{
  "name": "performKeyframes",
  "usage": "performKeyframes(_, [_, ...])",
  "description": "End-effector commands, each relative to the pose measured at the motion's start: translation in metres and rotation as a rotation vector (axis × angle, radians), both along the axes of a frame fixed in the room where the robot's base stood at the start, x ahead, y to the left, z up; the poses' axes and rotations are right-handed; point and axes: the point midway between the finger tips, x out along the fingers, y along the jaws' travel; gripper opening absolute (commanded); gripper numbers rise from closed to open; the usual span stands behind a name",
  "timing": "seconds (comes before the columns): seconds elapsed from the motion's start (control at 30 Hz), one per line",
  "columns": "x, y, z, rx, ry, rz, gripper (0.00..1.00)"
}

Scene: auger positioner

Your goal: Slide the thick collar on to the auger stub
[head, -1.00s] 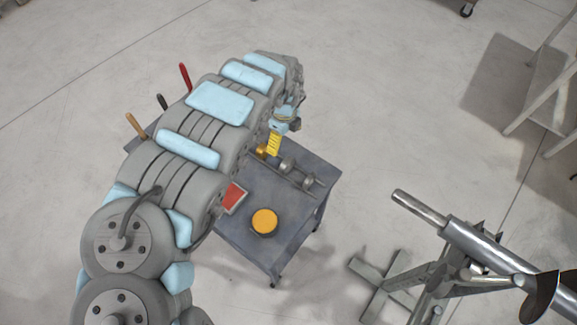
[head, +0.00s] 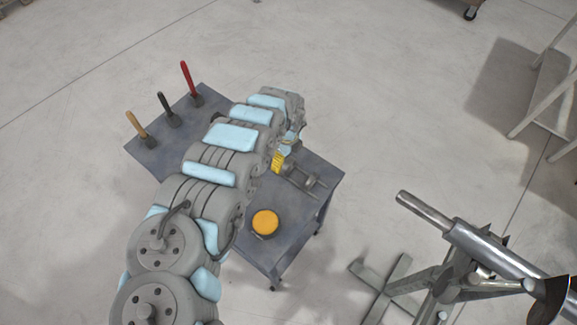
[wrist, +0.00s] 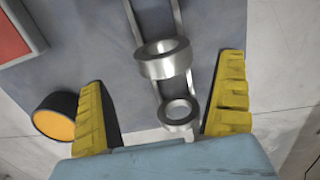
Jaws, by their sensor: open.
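Two steel collars lie on a pair of rails on the cart. The one that looks thicker (wrist: 163,62) is between my fingers in the wrist view and partly shows in the head view (head: 289,168). A narrower ring (wrist: 178,113) lies nearer the bottom of the wrist view, and at right in the head view (head: 309,183). My gripper (wrist: 164,72) is open, its yellow fingers on either side of the collars without visible contact. In the head view a yellow finger (head: 277,161) shows beside the collars. The auger stub (head: 424,210) is a bare steel shaft end at right.
The grey cart (head: 300,222) carries an orange-topped round object (head: 265,222), also in the wrist view (wrist: 53,124). A red-topped box (wrist: 12,35) lies at upper left there. Several upright handled tools (head: 167,105) stand at the cart's far end. Open floor separates cart and auger stand (head: 385,285).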

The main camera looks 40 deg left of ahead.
Motion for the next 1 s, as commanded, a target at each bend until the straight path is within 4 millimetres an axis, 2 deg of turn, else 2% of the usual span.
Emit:
performKeyframes(0.27, [0.001, -0.001, -0.010, -0.002, -0.002, 0.000, 1.00])
performKeyframes(0.8, [0.004, -0.002, -0.051, -0.002, 0.000, 0.001, 1.00])
performKeyframes(1.0, [0.003, -0.001, -0.056, 0.000, 0.000, 0.001, 1.00])
